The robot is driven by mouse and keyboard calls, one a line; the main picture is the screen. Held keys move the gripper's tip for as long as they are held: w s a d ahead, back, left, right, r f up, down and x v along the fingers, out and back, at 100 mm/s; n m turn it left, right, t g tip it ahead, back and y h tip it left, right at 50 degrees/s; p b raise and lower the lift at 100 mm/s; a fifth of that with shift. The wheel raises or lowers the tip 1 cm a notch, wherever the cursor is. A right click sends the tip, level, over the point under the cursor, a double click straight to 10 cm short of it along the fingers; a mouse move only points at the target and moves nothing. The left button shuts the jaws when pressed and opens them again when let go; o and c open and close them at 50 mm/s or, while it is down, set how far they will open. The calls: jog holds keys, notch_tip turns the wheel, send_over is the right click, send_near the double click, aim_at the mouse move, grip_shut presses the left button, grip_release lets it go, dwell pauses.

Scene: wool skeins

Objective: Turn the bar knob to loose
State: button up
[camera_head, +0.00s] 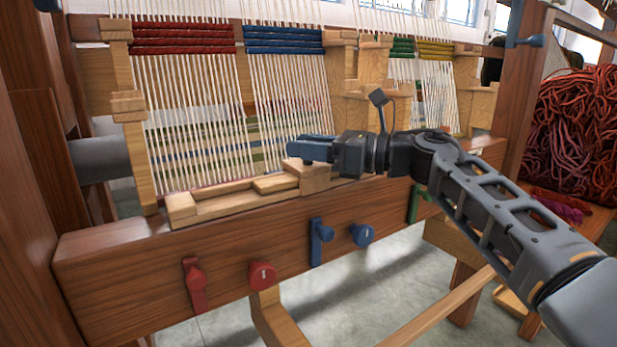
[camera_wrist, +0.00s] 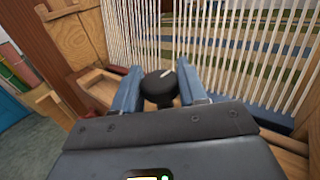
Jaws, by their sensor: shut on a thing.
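In the wrist view a dark round knob (camera_wrist: 158,90) with a short pale mark on its top sits between the two blue fingers of my gripper (camera_wrist: 160,74). I take it to be the bar knob. The pale mark slants slightly. My gripper (camera_head: 291,151) is shut on the knob. In the head view it reaches left in front of the white warp threads, just above a wooden block (camera_head: 315,177) on the front beam. The knob is hidden there by the fingers. I cannot read any loose or tight label.
The loom's front beam (camera_head: 130,270) carries a red lever (camera_head: 195,285), red knob (camera_head: 262,275), blue lever (camera_head: 320,242), blue knob (camera_head: 362,235) and green lever (camera_head: 417,203). Warp threads (camera_head: 195,120) stand close behind my gripper. Red wool (camera_head: 580,135) is heaped at right.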

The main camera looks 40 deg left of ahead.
jog(key=shift+a+r+n+g+h+b, duration=0.15)
jog(key=shift+n+g+b, duration=0.25)
jog(key=shift+b, duration=0.65)
jog(key=shift+r+n+g+h+b, duration=0.15)
jog(key=shift+g+b, duration=0.35)
jog(key=shift+b, duration=0.55)
jog(key=shift+r+n+g+b, duration=0.25)
jog(key=shift+n+g+b, duration=0.15)
jog(key=shift+b, duration=0.25)
jog(key=o, duration=0.9)
jog(key=shift+s, duration=0.1)
jog(key=shift+o, duration=0.3)
jog(key=shift+f, duration=0.15)
jog(key=shift+d+f, duration=0.15)
jog(key=shift+d, duration=0.05)
jog(key=p+v, duration=0.1)
jog(key=v, duration=0.6)
jog(key=shift+w+d, duration=0.2)
